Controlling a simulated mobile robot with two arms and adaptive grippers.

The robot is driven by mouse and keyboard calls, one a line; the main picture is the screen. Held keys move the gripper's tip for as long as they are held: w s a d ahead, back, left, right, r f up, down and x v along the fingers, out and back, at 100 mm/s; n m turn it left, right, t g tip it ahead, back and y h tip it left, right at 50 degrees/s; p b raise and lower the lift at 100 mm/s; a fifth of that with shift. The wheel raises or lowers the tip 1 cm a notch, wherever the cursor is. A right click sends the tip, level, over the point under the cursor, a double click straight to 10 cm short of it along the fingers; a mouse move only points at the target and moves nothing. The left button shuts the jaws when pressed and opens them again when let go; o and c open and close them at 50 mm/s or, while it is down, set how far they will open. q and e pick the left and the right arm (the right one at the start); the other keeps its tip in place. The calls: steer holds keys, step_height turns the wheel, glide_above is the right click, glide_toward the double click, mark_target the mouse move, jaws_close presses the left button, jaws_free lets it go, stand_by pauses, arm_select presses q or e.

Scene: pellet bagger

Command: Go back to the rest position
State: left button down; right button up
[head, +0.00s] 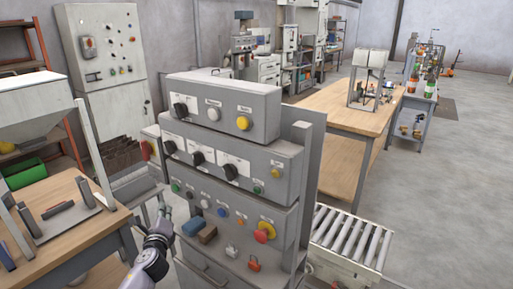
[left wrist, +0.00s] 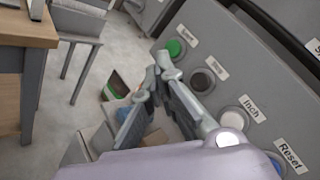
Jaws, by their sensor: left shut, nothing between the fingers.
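My left gripper (head: 163,205) is shut and empty, held just left of the control panel (head: 240,206) in the head view. In the left wrist view its closed fingers (left wrist: 158,78) are close to the panel's row of buttons. I cannot tell whether they touch the panel. The green button (left wrist: 175,48), a dark button (left wrist: 203,81), the Inch button (left wrist: 233,119) and a blue Reset button (left wrist: 277,165) line that row. My right gripper is not in view.
A wooden bench (head: 72,230) stands at the left, with a larger wooden table (head: 335,112) behind the panel. A roller conveyor (head: 349,238) is at the panel's right. Open floor (head: 450,200) lies farther right.

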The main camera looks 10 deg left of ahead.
arm_select(q)
steer(key=s+d+f+n+g+h, duration=0.1)
steer(key=s+d+f+n+g, duration=0.2)
steer(key=s+f, duration=0.65)
steer(key=s+d+f+n+g+h, duration=0.2)
steer(key=s+f+n, duration=0.15)
steer(key=f, duration=1.15)
steer(key=s+d+f+n+g+h, duration=0.1)
steer(key=s+d+f+n+g, duration=0.15)
steer(key=s+f, duration=0.7)
steer(key=s+d+f+n+g+h, duration=0.1)
steer(key=s+f, duration=0.5)
steer(key=s, duration=0.6)
steer(key=s+d+f+n+g+h, duration=0.1)
steer(key=s+d+f+n+g, duration=0.3)
steer(key=s+d+f, duration=0.3)
steer(key=s+d+f+n+g, duration=0.2)
steer(key=s+d+f+n, duration=0.3)
steer(key=s, duration=1.1)
step_height(320, 180, down, 2)
steer(key=shift+s+f+h, duration=0.15)
steer(key=shift+s+h, duration=0.2)
steer(key=shift+h, duration=0.05)
steer(key=shift+w, duration=0.15)
